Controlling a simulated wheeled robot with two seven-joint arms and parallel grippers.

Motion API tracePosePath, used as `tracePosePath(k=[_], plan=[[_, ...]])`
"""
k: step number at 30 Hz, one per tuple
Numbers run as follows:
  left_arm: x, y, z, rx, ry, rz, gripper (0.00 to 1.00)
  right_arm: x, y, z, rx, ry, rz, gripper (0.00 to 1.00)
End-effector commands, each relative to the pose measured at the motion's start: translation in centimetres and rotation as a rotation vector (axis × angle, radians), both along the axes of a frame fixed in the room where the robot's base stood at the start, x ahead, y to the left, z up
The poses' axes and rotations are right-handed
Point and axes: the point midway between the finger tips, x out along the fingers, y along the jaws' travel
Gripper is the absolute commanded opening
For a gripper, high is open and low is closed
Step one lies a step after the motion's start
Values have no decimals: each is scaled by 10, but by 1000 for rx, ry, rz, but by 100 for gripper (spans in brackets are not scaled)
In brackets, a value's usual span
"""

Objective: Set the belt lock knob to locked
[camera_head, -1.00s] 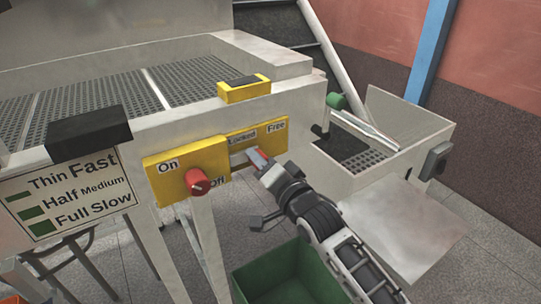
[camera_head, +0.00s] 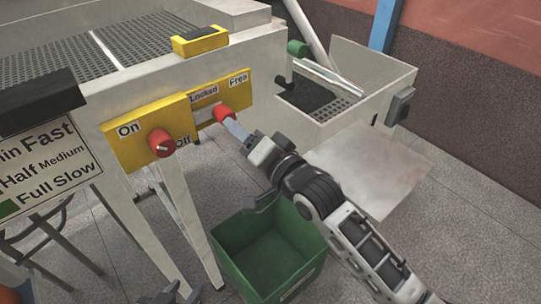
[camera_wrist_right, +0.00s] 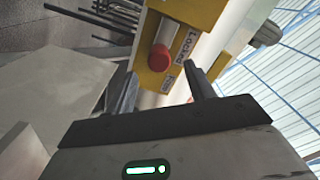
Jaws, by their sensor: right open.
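The belt lock knob (camera_head: 223,112) is a red knob on a yellow panel, below the "Locked" label (camera_head: 204,93) and the "Free" label (camera_head: 239,79). Its pointing direction is hidden. My right gripper (camera_head: 234,127) is open, with its fingers at the knob's front. In the right wrist view the knob (camera_wrist_right: 160,58) shows between the two spread fingers of the gripper (camera_wrist_right: 163,85), just beyond them; I cannot tell whether they touch it. Part of my left gripper (camera_head: 170,293) shows at the bottom edge; its jaws are unclear.
Another red knob (camera_head: 161,142) sits left on the On/Off panel. A yellow-and-black block (camera_head: 200,40) is on the machine's rim above. A green bin (camera_head: 268,250) stands below my right arm. A metal hopper (camera_head: 375,85) is at the right.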

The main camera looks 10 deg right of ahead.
Motion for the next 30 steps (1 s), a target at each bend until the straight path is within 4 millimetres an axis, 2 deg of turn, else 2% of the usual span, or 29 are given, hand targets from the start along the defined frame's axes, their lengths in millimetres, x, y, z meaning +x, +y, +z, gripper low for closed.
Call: tracePosePath(k=[1,6,12,18,30], plan=[[0,0,-1,0,1,-1,36,-12,-8,-2,-1,1,0,54],[-2,0,-4,2,3,-4,36,-44,-29,-2,-2,2,1,54],[-4,0,-5,2,7,-5,36,-68,-45,-1,0,0,1,54],[-3,-1,-3,-1,2,-6,36,-75,-49,0,1,-1,2,54],[-2,-1,-2,-2,-2,-7,36,-75,-49,0,0,0,1,54]])
